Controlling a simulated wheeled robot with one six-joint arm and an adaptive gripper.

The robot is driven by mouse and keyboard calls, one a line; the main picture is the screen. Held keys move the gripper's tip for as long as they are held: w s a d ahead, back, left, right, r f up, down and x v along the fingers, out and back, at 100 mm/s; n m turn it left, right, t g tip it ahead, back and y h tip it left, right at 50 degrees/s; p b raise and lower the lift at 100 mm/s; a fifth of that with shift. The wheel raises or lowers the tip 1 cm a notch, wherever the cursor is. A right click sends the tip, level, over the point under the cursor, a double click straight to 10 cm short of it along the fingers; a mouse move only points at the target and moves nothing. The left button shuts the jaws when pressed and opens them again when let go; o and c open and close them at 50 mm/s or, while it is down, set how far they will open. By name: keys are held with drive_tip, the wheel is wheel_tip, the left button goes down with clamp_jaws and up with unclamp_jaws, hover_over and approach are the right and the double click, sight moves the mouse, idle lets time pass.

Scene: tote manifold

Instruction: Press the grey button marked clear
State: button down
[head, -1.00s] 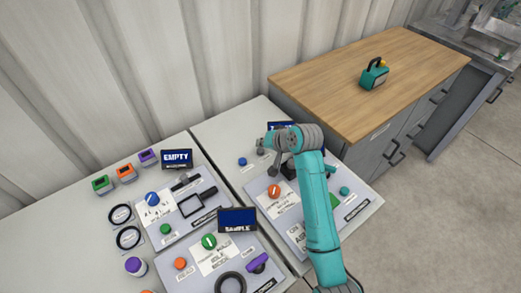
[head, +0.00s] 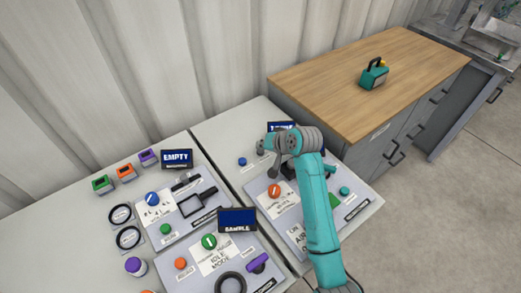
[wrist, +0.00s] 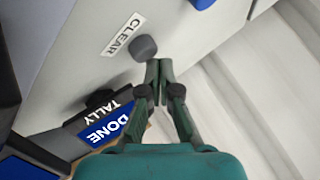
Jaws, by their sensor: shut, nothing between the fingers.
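In the wrist view, the round grey button (wrist: 142,47) stands on a light panel. A white label reading CLEAR (wrist: 122,35) is beside it. My gripper (wrist: 158,69) is shut, its fingertips together and empty. The tips appear just to the lower right of the grey button, very close to its edge; I cannot tell whether they touch it. In the head view, my arm covers most of this area, and I cannot make out the grey button or the fingertips clearly.
A display reading DONE and TALLY (wrist: 104,123) is left of my gripper in the wrist view. A blue button (head: 242,161) is nearby on the right-hand table. An orange knob (head: 274,190) and teal button (head: 344,190) flank my arm. A ribbed wall stands behind.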

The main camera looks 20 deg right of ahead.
sight(262, 151)
drive_tip(key=shift+f, duration=0.55)
idle(0.7)
drive_tip(key=shift+r, duration=0.95)
drive_tip(key=shift+r, duration=2.5)
